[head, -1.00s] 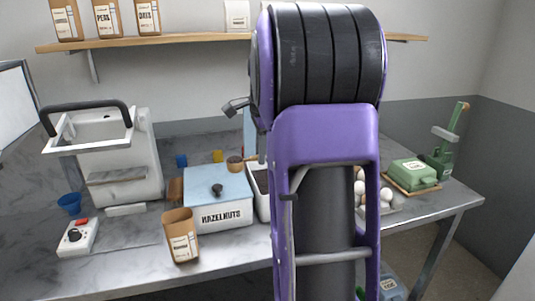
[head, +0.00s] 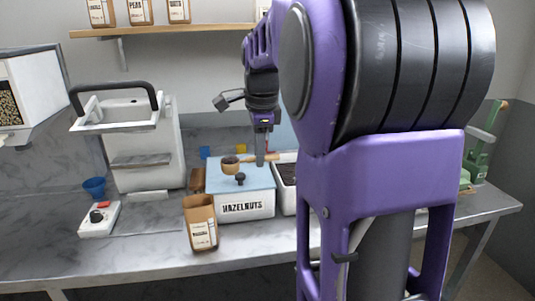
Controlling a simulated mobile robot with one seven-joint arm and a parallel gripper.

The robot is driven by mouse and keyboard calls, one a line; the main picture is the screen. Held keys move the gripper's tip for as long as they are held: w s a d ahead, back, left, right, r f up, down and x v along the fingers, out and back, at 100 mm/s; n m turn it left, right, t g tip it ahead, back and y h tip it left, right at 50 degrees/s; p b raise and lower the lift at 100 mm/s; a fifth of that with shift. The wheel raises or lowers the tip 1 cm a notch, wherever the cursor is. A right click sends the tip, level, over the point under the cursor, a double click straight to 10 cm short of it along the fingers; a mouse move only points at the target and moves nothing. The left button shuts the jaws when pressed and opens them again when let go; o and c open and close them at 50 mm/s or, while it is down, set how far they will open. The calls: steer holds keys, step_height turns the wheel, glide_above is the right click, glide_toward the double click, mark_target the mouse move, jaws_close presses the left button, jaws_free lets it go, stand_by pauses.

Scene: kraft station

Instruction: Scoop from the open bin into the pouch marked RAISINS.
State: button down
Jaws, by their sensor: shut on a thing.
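My gripper (head: 261,158) is shut on the wooden handle of a scoop (head: 231,169). The scoop's round bowl points left and holds something dark. It is over the light-blue lid of the HAZELNUTS bin, just left of the lid's knob. The open bin (head: 282,186), white with dark contents, stands right of the HAZELNUTS bin and is partly hidden by my arm. A brown paper pouch (head: 193,212) stands upright with its top open at the front left of the HAZELNUTS bin. Its white label is too small to read surely.
The lidded HAZELNUTS bin (head: 250,206) stands between pouch and open bin. A white machine with a black handle (head: 145,155), a blue cup (head: 94,187) and a white control box (head: 98,220) are left. The counter's front left is clear. Labelled pouches stand on the shelf (head: 185,30).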

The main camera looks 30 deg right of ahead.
steer(key=w+a+r+n+g+h, duration=0.1)
steer(key=a+g+h, duration=0.3)
steer(key=a+h, duration=1.1)
steer(key=shift+r+n, duration=0.5)
steer(key=shift+r, duration=0.25)
stand_by(0.8)
step_height(320, 180, up, 5)
steer(key=shift+p, duration=1)
